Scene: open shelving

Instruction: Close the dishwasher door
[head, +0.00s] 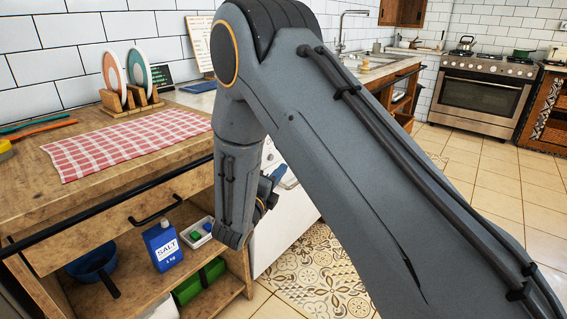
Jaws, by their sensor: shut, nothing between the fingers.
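The dishwasher's white door (292,232) shows in the head view just right of the wooden counter, behind my arm. Its lower part stands over the patterned floor. A small blue-and-white detail shows near its top. My arm hides much of the dishwasher, so I cannot tell how far the door is open. My gripper (269,188) shows only as a small dark part beside my wrist, in front of the white surface. It is shut with nothing seen in it. Its fingertips are mostly hidden, and I cannot tell whether it touches the door.
The wooden counter (120,205) on the left carries a red checked cloth (125,143) and a plate rack (130,103). Its open shelf holds a blue salt box (163,247) and a blue pan (92,262). Tiled floor (465,185) is clear towards the oven (483,95).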

